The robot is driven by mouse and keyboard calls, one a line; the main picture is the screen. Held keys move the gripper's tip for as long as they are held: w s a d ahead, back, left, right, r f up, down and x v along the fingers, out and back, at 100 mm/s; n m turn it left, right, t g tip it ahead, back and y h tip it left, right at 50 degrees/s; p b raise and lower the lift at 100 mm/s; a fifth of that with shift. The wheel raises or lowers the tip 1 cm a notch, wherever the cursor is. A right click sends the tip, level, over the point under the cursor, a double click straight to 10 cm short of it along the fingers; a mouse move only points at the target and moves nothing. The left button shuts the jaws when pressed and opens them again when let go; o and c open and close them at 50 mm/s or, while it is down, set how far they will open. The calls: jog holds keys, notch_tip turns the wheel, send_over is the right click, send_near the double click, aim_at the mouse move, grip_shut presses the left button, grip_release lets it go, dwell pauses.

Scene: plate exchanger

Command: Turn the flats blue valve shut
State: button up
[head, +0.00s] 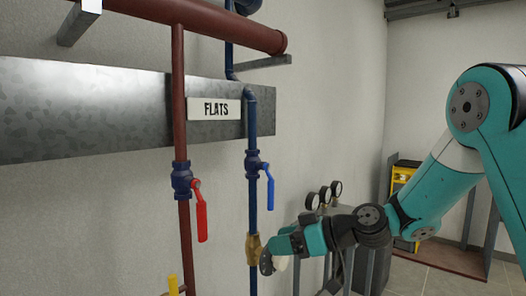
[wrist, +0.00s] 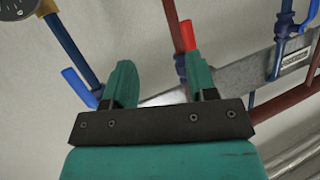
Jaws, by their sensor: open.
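The flats blue valve has a blue lever (head: 270,190) hanging down along the blue pipe, right of the white FLATS sign (head: 215,109). In the wrist view, a blue lever (wrist: 78,86) lies left of the left finger, apart from it. My gripper (head: 270,262) is low beside the blue pipe, below the lever. It overlaps the brass fitting (head: 253,248) in the head view, and I cannot tell whether they touch. In the wrist view, my gripper (wrist: 160,80) has its fingers apart with nothing between them.
A red lever (head: 201,212) hangs on the red pipe (head: 179,90) to the left, and it shows near the right finger in the wrist view (wrist: 187,36). Several gauges (head: 325,195) stand at right behind my arm.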

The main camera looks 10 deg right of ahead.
aim_at(273, 188)
jog(key=w+d+r+m+t+h+p, duration=0.1)
jog(key=w+d+r+t+p, duration=0.25)
jog(key=d, duration=0.25)
jog(key=w+d+r+m+t+p, duration=0.1)
jog(key=w+d+r+t+p, duration=0.15)
jog(key=w+d, duration=0.3)
jog(key=shift+t, duration=0.4)
jog(key=p+x, duration=0.2)
jog(key=x, duration=0.3)
jog(key=f+p+x, duration=0.1)
jog(key=p+x, duration=0.1)
jog(key=x, duration=0.4)
jog(key=p+x, duration=0.2)
jog(key=x, duration=0.3)
jog(key=shift+w+a+f+p, duration=0.1)
jog(key=shift+w+f+p, duration=0.1)
jog(key=shift+p, duration=0.2)
grip_shut()
